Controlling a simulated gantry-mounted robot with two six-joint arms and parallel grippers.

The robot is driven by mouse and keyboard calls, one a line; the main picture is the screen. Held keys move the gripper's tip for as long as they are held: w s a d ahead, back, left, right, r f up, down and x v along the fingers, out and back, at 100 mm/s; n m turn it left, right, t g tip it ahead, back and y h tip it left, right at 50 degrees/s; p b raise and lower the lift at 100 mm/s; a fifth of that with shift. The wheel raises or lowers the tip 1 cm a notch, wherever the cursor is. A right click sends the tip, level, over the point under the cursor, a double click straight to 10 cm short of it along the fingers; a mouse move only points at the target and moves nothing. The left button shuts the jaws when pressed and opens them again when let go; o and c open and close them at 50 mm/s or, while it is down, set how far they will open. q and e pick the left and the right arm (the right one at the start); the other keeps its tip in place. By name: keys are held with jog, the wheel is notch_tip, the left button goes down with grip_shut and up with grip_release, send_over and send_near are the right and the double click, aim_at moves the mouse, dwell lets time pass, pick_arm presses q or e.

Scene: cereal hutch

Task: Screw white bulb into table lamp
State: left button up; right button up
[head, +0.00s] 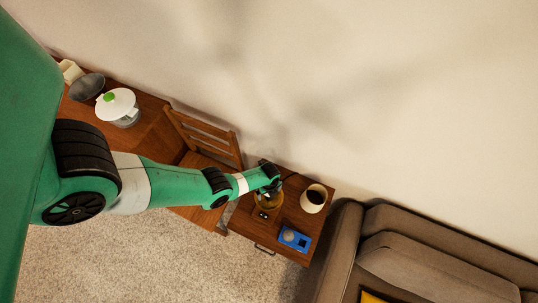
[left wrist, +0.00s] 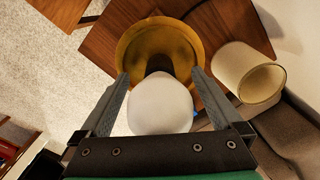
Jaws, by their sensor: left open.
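The white bulb (left wrist: 160,103) shows in the left wrist view, between the two fingers of my left gripper (left wrist: 160,76). The fingers are apart, with a gap visible on each side of the bulb. Beyond the bulb is a round amber body with a dark middle, which looks like the table lamp (left wrist: 135,52). The bulb hides the lamp's near part, so I cannot tell whether it sits in the socket. In the head view my left gripper (head: 268,180) is right above the amber lamp (head: 268,203) on a small wooden table. My right gripper is not in view.
A cream cup-shaped thing (head: 314,199), perhaps the shade, stands right of the lamp on the table (head: 245,220). A blue box (head: 295,239) is near the front edge. A wooden chair (head: 205,135) is at left, a sofa (head: 425,262) at right.

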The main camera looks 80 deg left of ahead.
pick_arm(q)
jog(key=c, duration=1.4)
jog(key=shift+o, duration=0.2)
jog(key=m, duration=0.3)
jog(key=shift+m, duration=0.4)
jog(key=m, duration=0.4)
jog(key=o, duration=1.4)
jog(key=shift+c, duration=0.2)
notch_tip(320, 180, up, 12)
jog(key=p, duration=1.1)
jog(key=shift+p, duration=0.35)
jog(key=shift+f, duration=0.15)
